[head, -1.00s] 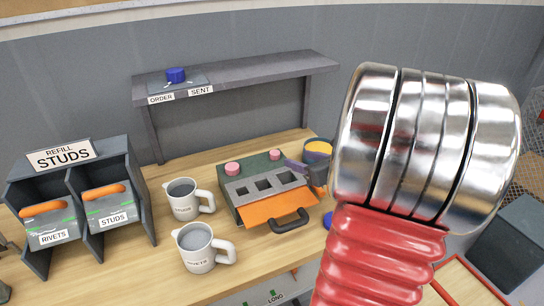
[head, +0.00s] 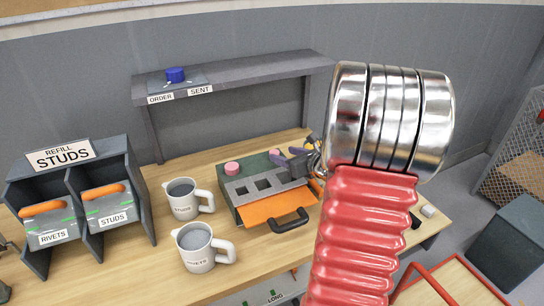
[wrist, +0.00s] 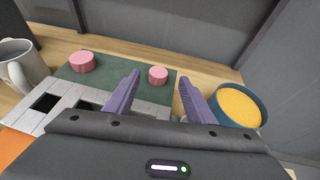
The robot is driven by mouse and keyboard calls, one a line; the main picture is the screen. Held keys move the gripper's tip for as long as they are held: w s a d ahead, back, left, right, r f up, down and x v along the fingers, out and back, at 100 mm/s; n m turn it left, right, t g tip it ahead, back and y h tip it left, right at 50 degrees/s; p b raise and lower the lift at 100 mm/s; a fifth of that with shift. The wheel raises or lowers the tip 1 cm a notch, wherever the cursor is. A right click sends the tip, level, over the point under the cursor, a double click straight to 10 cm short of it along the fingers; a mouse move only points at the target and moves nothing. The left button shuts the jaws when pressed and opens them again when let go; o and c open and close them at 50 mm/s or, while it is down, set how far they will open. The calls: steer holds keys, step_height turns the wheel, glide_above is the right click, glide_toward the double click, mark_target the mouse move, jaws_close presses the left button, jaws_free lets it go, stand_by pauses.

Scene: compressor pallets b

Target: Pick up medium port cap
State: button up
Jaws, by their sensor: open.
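Two pink round caps stand on the dark green rear strip of a fixture. The larger left cap (head: 232,168) also shows in the wrist view (wrist: 82,61). The smaller right cap (wrist: 158,75) is partly hidden by my gripper in the head view. No label tells which is the medium port cap. My gripper (head: 289,156) has purple fingers, open and empty. In the wrist view the right cap appears between the fingertips (wrist: 160,78); whether they are level with it I cannot tell.
The fixture has a grey plate with square holes (wrist: 47,102) and an orange front with a dark handle (head: 290,222). Two white mugs (head: 183,193) (head: 196,245) stand left. A teal cup with yellow contents (wrist: 238,107) is close right of my fingers. A shelf (head: 240,77) stands behind.

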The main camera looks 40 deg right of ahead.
mark_target(274, 152)
steer(key=shift+x, duration=2.65)
steer(key=shift+a, duration=0.15)
steer(key=c, duration=1.1)
steer(key=shift+r, duration=0.1)
step_height(274, 152, up, 10)
steer(key=shift+f, duration=0.1)
steer(key=shift+s, duration=0.1)
